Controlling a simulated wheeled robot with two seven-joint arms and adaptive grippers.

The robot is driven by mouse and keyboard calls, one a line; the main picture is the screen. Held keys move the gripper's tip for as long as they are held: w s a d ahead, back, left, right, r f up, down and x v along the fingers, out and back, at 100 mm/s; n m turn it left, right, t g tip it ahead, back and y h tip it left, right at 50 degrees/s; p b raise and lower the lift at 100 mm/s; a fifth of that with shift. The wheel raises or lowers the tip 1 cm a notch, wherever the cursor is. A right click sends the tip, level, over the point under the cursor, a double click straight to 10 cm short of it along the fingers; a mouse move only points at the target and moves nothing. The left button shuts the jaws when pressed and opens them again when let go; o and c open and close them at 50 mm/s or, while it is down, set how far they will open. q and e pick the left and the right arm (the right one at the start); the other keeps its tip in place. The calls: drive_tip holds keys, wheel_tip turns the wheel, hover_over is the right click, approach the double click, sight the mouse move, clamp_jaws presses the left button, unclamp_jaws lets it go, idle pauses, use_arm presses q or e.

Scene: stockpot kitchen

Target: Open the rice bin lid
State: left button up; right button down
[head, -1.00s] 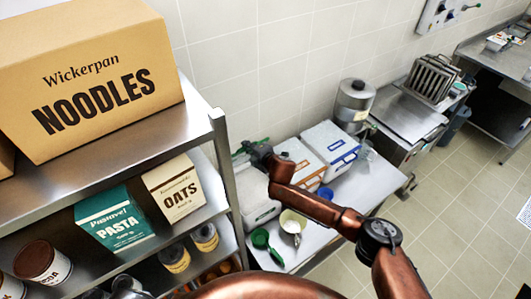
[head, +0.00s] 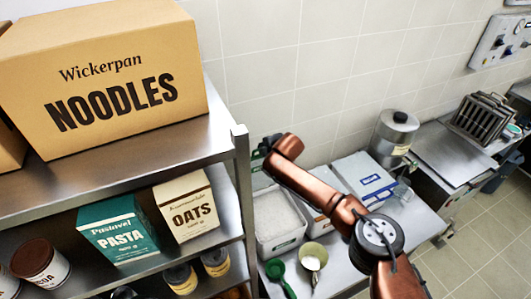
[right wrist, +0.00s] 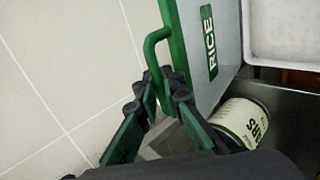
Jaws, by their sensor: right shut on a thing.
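The rice bin (head: 281,246) stands on the counter beside the shelf, with white contents showing through its open top. Its lid (right wrist: 207,82), with a green edge and a green RICE label, is swung up and steeply tilted in the right wrist view. My right gripper (right wrist: 160,98) is shut on the lid's green handle (right wrist: 151,48). In the head view my right gripper (head: 262,153) is behind the bin near the wall, partly hidden by my arm and the shelf post. My left gripper is not in view.
A bin with a blue label (head: 368,184) and a steel canister (head: 394,135) stand to the right. The steel shelf (head: 150,150) with a noodles box (head: 105,80) blocks the left.

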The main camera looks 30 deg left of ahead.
drive_tip(key=shift+f, duration=0.1)
idle(0.3)
drive_tip(key=c, duration=2)
unclamp_jaws()
drive_tip(key=shift+c, duration=0.2)
drive_tip(key=shift+d, duration=0.1)
drive_tip(key=v, duration=1.2)
